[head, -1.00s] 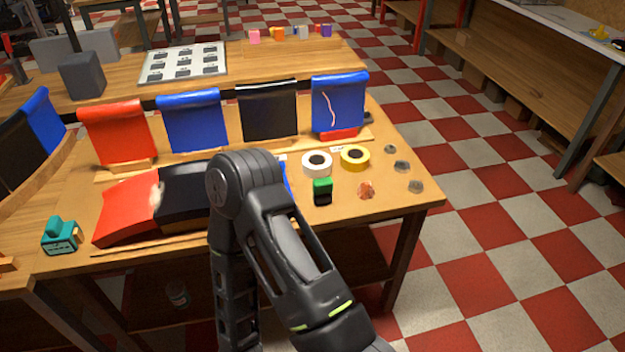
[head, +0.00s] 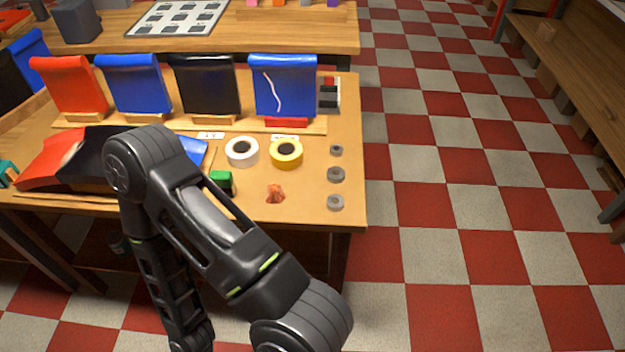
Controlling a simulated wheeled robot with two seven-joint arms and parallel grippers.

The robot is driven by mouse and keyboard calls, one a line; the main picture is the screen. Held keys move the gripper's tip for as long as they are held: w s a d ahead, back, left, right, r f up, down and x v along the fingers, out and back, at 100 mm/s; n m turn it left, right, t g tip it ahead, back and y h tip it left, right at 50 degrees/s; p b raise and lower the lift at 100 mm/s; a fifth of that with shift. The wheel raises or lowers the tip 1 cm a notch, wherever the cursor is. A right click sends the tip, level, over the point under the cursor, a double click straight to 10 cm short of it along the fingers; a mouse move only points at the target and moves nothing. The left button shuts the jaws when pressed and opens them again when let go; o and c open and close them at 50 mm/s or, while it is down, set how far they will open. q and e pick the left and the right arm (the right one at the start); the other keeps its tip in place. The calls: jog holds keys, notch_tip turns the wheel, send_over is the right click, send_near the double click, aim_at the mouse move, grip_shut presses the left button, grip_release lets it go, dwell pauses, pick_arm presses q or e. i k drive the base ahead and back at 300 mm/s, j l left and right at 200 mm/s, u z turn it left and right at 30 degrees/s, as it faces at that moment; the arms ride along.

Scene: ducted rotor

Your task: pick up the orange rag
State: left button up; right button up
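In the head view a small crumpled orange lump (head: 275,194), which looks like the orange rag, lies on the wooden table (head: 305,213) near its front right corner. It is in front of the yellow tape roll and left of the grey discs. One of my arms crosses the lower middle of the view, bent at a black joint in front of the table. Its gripper is not visible. My other arm and gripper are out of view too. Nothing touches the orange lump.
A white tape roll (head: 242,152), a yellow tape roll (head: 286,153), a green block (head: 222,182) and several grey discs (head: 336,174) surround the lump. Hanging coloured sheets (head: 283,87) stand behind. Open checkered floor (head: 440,230) lies to the right.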

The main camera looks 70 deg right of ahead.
aim_at(275, 194)
jog(key=k+l, duration=0.75)
jog(key=k, duration=0.15)
